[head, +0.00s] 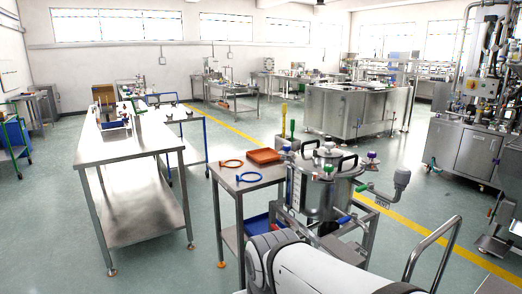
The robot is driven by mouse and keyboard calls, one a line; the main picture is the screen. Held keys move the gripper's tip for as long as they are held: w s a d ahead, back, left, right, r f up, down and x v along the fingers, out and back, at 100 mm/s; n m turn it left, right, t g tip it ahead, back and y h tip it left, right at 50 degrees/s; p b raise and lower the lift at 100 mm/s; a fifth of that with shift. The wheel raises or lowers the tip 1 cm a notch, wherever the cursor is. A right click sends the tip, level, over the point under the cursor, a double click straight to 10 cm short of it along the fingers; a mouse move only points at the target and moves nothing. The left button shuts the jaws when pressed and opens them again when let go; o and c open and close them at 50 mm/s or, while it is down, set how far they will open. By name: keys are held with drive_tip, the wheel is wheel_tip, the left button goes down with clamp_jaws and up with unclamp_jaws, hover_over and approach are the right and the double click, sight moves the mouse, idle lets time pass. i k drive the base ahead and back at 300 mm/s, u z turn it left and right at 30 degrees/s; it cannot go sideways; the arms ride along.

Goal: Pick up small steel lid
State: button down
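A steel vessel (318,200) stands at the lower middle, in a metal frame beside a small steel table. Its domed top (322,163) carries black handles and several fittings. A small round steel piece (328,149) sits at the top centre of the vessel and looks like a small lid, but it is too small to be certain. My gripper is not in view. A white and grey link of my arm crosses the bottom of the picture, in front of the vessel's lower part.
The small steel table (246,187) left of the vessel holds an orange tray (264,156) and orange and blue rings. A long steel table (140,148) stands further left. A bent steel rail (430,245) rises at the lower right. Open green floor lies to the right.

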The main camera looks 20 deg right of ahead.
sight(328, 151)
drive_tip(key=u, duration=1)
drive_tip(key=i, duration=2.25)
drive_tip(key=z, duration=2.7)
